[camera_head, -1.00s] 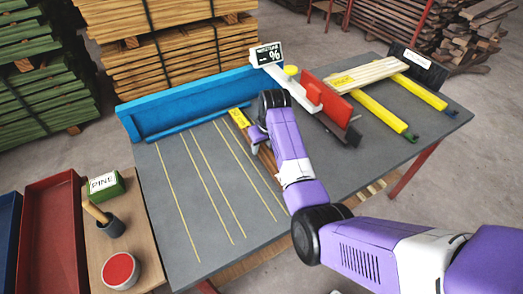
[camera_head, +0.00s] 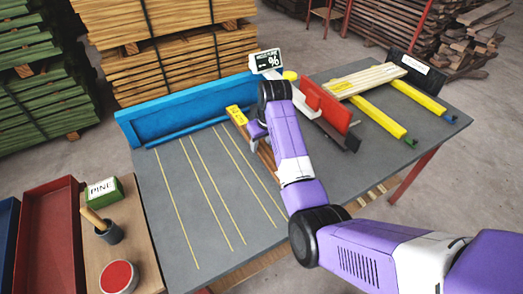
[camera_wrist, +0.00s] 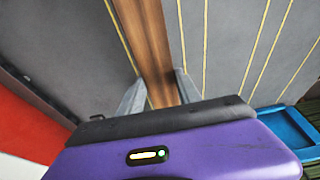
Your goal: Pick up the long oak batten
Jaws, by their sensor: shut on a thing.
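The long oak batten (camera_head: 268,160) is brown with a yellow label (camera_head: 235,115) at its far end, near the blue fence. My arm hides part of it in the head view. In the wrist view the batten (camera_wrist: 147,45) runs lengthwise between the two grey fingers. My gripper (camera_wrist: 160,90) is shut on it; in the head view my gripper (camera_head: 258,135) is over the batten, partly hidden by my wrist. I cannot clearly tell whether the batten is clear of the table.
The grey table (camera_head: 180,200) has yellow lines and a blue fence (camera_head: 190,105) at the back. A PINE block (camera_head: 102,189) stands at left.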

